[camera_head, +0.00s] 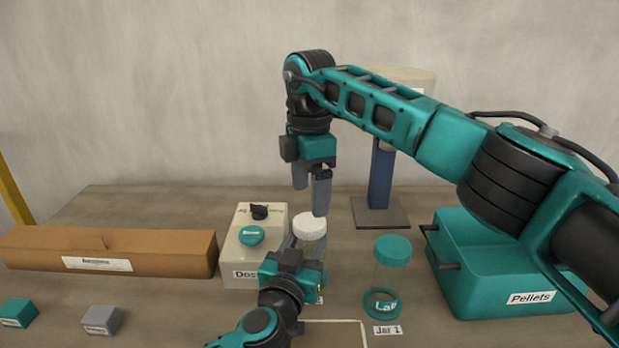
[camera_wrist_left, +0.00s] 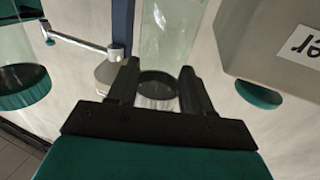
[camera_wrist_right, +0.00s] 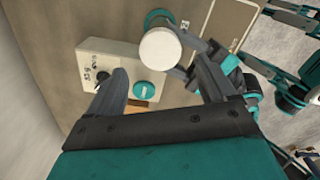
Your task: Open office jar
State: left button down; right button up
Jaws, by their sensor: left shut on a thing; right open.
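A clear jar with a white lid (camera_head: 310,221) stands upright beside the dosing box, near the middle of the table. My left gripper (camera_head: 306,249) is shut on the clear body of this jar, below the lid. The jar's glass (camera_wrist_left: 163,45) shows between the fingers in the left wrist view. My right gripper (camera_head: 311,190) is open and empty, pointing down above and close to the white lid. In the right wrist view the white lid (camera_wrist_right: 160,48) lies beyond the fingertips. The jar's lower part is mostly hidden by my left gripper in the head view.
The dosing box (camera_head: 239,272) with a black knob and teal button is just left of the jar. A teal-lidded jar labelled Jar 1 (camera_head: 392,252) and a teal Pellets bin (camera_head: 487,290) are on the right. A brown carton (camera_head: 150,250) and small blocks lie left.

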aim_at(310, 221)
jog(key=shift+f, duration=3.1)
